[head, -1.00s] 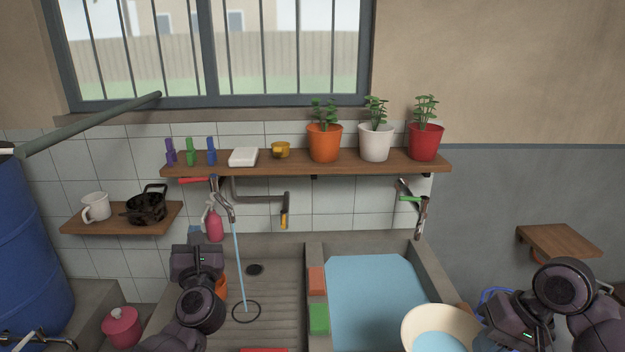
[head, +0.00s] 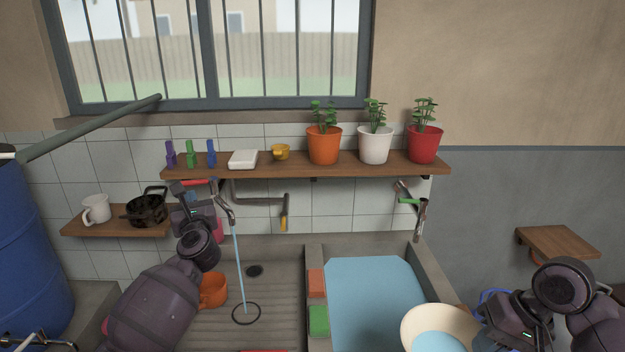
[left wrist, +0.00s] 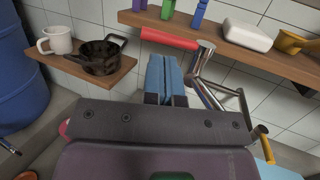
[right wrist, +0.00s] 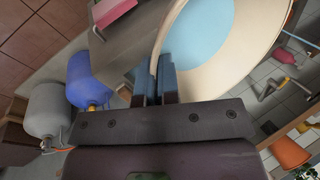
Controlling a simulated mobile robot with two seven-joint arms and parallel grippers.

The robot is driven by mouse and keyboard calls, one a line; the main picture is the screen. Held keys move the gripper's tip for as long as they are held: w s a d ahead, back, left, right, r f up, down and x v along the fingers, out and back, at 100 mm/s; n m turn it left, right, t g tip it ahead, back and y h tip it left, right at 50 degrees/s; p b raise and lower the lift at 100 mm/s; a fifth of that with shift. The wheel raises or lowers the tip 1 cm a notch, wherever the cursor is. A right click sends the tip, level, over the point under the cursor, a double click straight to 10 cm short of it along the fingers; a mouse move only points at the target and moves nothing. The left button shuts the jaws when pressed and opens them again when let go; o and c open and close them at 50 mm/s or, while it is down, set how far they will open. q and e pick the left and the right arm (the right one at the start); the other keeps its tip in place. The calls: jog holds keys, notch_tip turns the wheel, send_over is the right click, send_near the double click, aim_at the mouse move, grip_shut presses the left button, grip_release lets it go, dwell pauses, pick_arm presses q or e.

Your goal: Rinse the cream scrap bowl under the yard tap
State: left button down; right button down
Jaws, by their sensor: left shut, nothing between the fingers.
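The cream bowl (head: 411,325) is at the front right, by the water-filled basin, with a flat pale-blue surface inside like water. My right gripper (head: 482,327) is shut on its rim; the right wrist view shows the rim (right wrist: 224,88) between the fingers (right wrist: 155,82). A tap with a red lever (head: 197,183) stands out below the shelf at the left. A thin blue stream (head: 240,265) falls from it into the ribbed left basin. My left gripper (head: 180,190) is shut and empty beside the lever. In the left wrist view its fingertips (left wrist: 164,62) are just below the lever (left wrist: 169,38); contact is unclear.
A tap with a yellow handle (head: 284,214) and one with a green lever (head: 410,200) are farther right. An orange mug (head: 214,290) stands in the left basin. A red sponge (head: 317,283) and green sponge (head: 319,321) lie on the divider. Potted plants line the shelf (head: 350,164).

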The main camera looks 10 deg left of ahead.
aim_at(198, 183)
pick_arm(q)
jog(key=shift+x, duration=1.95)
pick_arm(e)
jog(key=shift+r, duration=0.25)
pick_arm(q)
jog(key=shift+w, duration=0.1)
